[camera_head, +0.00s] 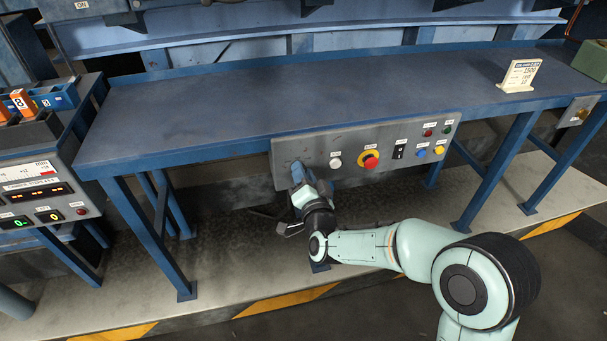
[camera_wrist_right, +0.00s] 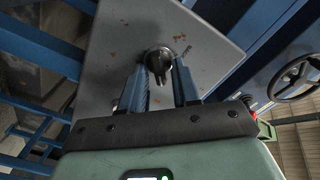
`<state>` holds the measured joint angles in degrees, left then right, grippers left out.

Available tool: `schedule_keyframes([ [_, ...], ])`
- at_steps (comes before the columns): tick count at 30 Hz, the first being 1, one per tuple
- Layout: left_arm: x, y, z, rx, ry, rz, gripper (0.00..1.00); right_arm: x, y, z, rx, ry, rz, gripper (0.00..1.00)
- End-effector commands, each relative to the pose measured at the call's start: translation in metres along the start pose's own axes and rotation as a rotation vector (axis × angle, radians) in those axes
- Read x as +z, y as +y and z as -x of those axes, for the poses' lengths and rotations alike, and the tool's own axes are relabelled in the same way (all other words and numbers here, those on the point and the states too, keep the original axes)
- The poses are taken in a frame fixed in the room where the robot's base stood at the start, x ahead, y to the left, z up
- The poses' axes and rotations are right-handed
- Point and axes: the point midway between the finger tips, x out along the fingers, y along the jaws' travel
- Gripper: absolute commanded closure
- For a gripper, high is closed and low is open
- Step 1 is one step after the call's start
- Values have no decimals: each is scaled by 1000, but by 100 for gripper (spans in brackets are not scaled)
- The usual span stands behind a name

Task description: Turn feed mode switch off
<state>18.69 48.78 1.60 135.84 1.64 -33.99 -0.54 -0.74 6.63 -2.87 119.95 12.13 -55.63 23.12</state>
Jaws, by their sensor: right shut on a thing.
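The feed mode switch (camera_wrist_right: 158,60) appears to be the dark round selector knob on the grey control panel (camera_head: 318,148). In the head view my right gripper covers it at the panel's left end. My right gripper (camera_head: 297,172) reaches up to the panel from below. In the right wrist view its two blue fingers (camera_wrist_right: 160,76) stand on either side of the knob and are shut on its handle. The switch's label and set position are not readable. My left gripper is not in view.
Right of the gripper the panel carries a white button (camera_head: 335,163), a red emergency knob (camera_head: 370,160), a black switch (camera_head: 398,152) and several small buttons. The blue table (camera_head: 300,95) above is mostly clear, with a small sign (camera_head: 519,75). A display unit (camera_head: 40,190) stands left.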

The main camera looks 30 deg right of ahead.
Motion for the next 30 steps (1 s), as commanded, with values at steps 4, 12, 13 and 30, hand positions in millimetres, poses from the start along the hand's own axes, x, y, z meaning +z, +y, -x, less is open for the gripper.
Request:
schedule_keyframes([
  [4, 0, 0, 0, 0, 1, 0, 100, 0, 0, 0, 1, 0, 52, 100],
  [12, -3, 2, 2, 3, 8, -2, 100, 0, -1, 0, 1, 0, 246, 100],
  [13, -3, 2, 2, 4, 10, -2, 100, 0, -2, 0, 1, -1, 274, 100],
  [30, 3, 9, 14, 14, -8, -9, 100, 2, -4, 0, 1, -2, 727, 100],
])
